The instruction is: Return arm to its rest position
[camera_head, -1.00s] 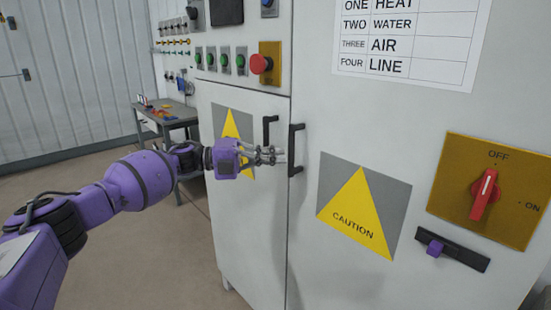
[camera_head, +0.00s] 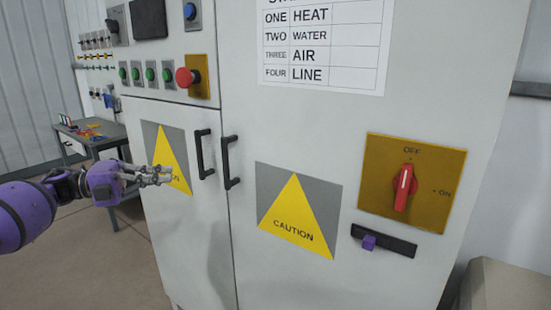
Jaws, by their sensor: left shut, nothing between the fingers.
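My left arm comes in from the left, purple with dark joints. My left gripper (camera_head: 158,176) is shut and empty, its grey fingers pointing right. In the picture it lies in front of the left cabinet door's yellow caution sign and partly covers it. It is apart from the black handles (camera_head: 203,154) and (camera_head: 230,162) to its right. My right gripper is not in view.
The white cabinet (camera_head: 330,130) fills the middle. A small table (camera_head: 100,137) stands at the left back.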

